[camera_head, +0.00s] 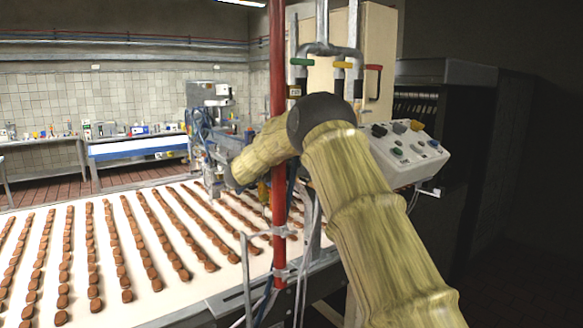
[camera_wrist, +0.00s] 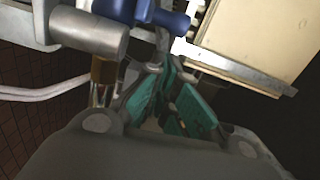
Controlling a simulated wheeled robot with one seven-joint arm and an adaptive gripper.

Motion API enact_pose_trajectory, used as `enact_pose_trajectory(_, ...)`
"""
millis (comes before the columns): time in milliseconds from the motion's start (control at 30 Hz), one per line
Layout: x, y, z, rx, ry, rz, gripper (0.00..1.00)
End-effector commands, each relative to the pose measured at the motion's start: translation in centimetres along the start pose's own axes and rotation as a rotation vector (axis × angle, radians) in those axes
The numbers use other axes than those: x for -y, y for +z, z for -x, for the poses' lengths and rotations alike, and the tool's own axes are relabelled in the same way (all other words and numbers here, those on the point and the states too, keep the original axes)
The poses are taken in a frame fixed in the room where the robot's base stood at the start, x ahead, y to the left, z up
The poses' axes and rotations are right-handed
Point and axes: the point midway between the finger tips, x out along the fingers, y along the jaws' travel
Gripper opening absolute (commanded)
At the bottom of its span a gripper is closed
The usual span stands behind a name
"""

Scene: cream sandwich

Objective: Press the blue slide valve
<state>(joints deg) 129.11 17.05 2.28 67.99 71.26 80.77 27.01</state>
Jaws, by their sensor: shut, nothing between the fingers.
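In the wrist view a blue valve handle (camera_wrist: 165,17) shows at the top edge, beside a grey metal cylinder (camera_wrist: 88,35). My gripper (camera_wrist: 170,85), with teal finger pads, is shut and empty. Its fingertips lie just below the blue handle in the picture; a small gap seems to separate them, but I cannot tell the depth. In the head view my arm covers the area and I cannot make out the blue valve or my fingertips.
A red vertical pipe (camera_head: 278,120) stands left of my arm. A conveyor (camera_head: 165,308) carries rows of brown pieces. A button box (camera_head: 408,170) is to the right. Green (camera_head: 301,62), yellow (camera_head: 343,65) and red (camera_head: 374,68) valve handles sit above. A cream panel (camera_wrist: 262,35) is at the wrist view's upper right.

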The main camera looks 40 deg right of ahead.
Motion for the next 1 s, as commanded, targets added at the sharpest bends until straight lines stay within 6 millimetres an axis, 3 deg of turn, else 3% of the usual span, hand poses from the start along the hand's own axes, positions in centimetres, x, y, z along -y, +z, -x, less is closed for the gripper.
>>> enact_pose_trajectory(700,-0.1,-1.0,10.3,0.008,-0.001,-0.001,0.0)
enact_pose_trajectory(1000,0.1,-1.1,11.1,0.006,-0.001,0.0,0.0)
